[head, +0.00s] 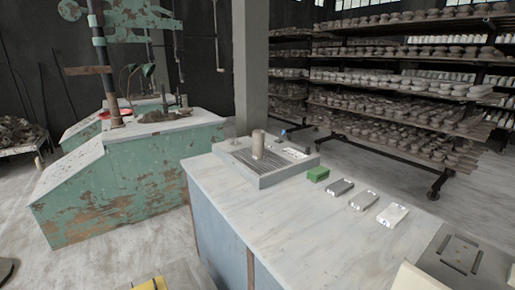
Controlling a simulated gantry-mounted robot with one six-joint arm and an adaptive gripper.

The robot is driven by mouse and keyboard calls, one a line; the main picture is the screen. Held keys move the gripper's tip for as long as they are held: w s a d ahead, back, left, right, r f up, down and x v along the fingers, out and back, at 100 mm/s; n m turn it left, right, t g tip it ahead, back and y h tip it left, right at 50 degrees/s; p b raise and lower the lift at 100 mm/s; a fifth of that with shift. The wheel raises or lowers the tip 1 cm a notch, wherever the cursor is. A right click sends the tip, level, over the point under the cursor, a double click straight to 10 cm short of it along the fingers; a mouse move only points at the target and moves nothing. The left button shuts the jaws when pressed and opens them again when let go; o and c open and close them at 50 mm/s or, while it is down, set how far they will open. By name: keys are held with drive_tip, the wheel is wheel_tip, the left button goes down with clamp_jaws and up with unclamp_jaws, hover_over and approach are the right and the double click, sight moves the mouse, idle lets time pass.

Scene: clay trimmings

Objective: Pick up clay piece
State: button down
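The clay piece cannot be told for certain. A dark brown clay-like heap (157,115) lies on top of the worn green machine (135,165) at left. A larger dark heap of trimmings (18,133) lies on a low stand at the far left edge. An upright beige cylinder (258,145), perhaps clay, stands on a slatted grey tray (262,182) on the pale worktable (285,225). My gripper is not in view.
A green block (318,173), a dark grey block (340,187), a lighter grey block (363,201) and a white block (392,215) line the worktable's right side. The table's near left is clear. A grey pillar (250,65) and shelves of pots (400,100) stand behind.

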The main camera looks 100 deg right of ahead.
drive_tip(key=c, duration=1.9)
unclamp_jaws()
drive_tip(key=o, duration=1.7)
